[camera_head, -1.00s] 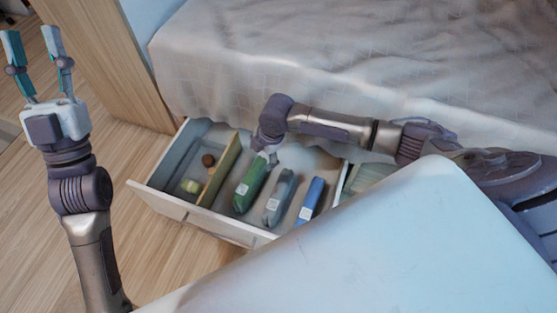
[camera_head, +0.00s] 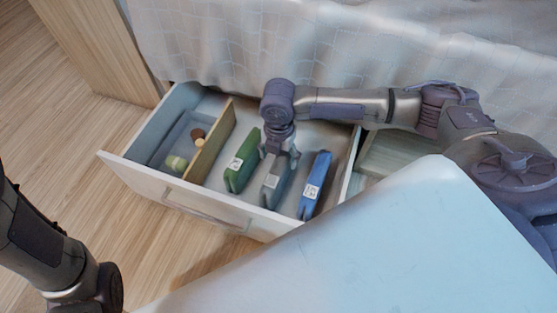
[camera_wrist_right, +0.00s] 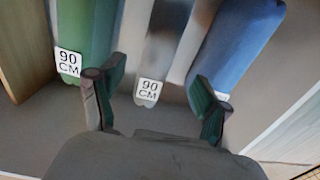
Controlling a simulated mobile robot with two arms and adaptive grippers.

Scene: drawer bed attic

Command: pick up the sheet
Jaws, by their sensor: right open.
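Three folded sheets stand side by side in the open drawer (camera_head: 215,208): a green one (camera_head: 241,163), a grey one (camera_head: 274,183) and a blue one (camera_head: 316,183). In the right wrist view, white "90 CM" labels show on the green sheet (camera_wrist_right: 90,30) and the grey sheet (camera_wrist_right: 165,45); the blue sheet (camera_wrist_right: 240,50) is on the right. My right gripper (camera_head: 280,158) points down over the grey sheet. In the wrist view its open fingers (camera_wrist_right: 160,85) lie on either side of that sheet. I cannot tell whether they touch it. My left gripper is out of view.
A wooden panel (camera_head: 100,50) stands at the left. Wood floor (camera_head: 50,130) is clear.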

